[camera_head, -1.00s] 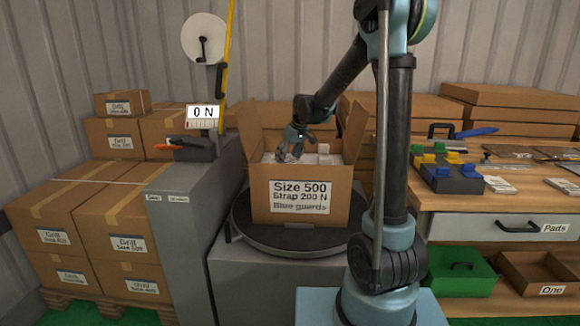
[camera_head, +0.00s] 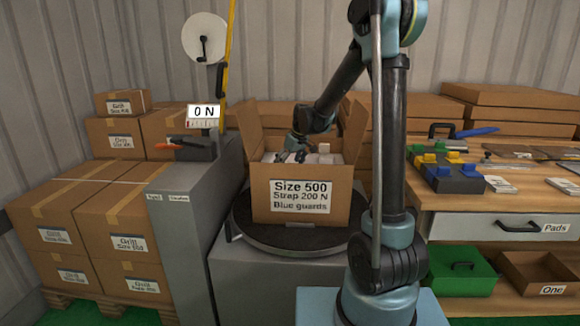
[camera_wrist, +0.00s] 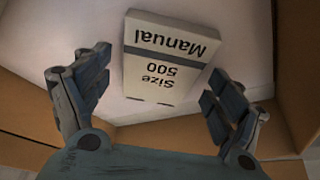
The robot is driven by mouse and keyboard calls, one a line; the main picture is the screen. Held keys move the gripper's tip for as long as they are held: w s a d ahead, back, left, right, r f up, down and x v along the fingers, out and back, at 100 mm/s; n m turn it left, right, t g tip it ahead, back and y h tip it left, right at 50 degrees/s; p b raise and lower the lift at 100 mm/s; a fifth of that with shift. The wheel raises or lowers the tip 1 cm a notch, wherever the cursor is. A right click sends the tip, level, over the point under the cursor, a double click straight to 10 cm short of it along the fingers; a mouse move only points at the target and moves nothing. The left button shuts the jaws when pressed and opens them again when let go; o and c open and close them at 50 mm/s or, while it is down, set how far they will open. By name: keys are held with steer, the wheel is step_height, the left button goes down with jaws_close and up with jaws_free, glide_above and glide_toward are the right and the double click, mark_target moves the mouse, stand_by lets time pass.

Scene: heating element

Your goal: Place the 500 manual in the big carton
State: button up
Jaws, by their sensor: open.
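The big carton (camera_head: 262,203) stands open on a round dark turntable, its front label reading "Size 500, Strap 200 N, Blue guards". My gripper (camera_head: 290,157) is inside the carton's opening. In the wrist view the manual (camera_wrist: 167,58), a white booklet marked "Manual Size 500", lies flat on a pale surface inside the carton. My gripper (camera_wrist: 155,100) is open, with one finger on each side of the manual's near end and a gap to it on both sides. In the head view the manual cannot be told apart from the white contents.
The carton's flaps (camera_head: 353,133) stand up around the opening. A grey post with a "0 N" display (camera_head: 204,112) is at the left, beside stacked drill cartons (camera_head: 130,225). The wooden bench (camera_head: 470,203) at the right holds blue and yellow parts (camera_head: 443,170) and more booklets (camera_head: 499,184).

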steer(key=shift+r, duration=0.1)
steer(key=v, duration=1.2)
steer(key=shift+m+h, duration=0.3)
steer(key=shift+m, duration=0.5)
steer(key=s+d, duration=0.4)
steer(key=s, duration=0.1)
steer(key=s+d, duration=0.2)
steer(key=s, duration=0.1)
steer(key=shift+d, duration=0.25)
steer(key=s+d+f+m, duration=0.2)
steer(key=s+d+f, duration=0.2)
steer(key=s, duration=0.5)
steer(key=s+d+f+m+h, duration=0.1)
steer(key=s+d+f, duration=0.4)
steer(key=s, duration=0.5)
steer(key=s+d+f+m+g+h, duration=0.1)
steer(key=s+d+f+m, duration=0.2)
steer(key=s, duration=0.7)
step_height(320, 180, down, 2)
steer(key=d, duration=0.2)
steer(key=shift+s+d+f+m, duration=0.15)
steer(key=shift+d+m, duration=0.15)
steer(key=shift+m, duration=0.1)
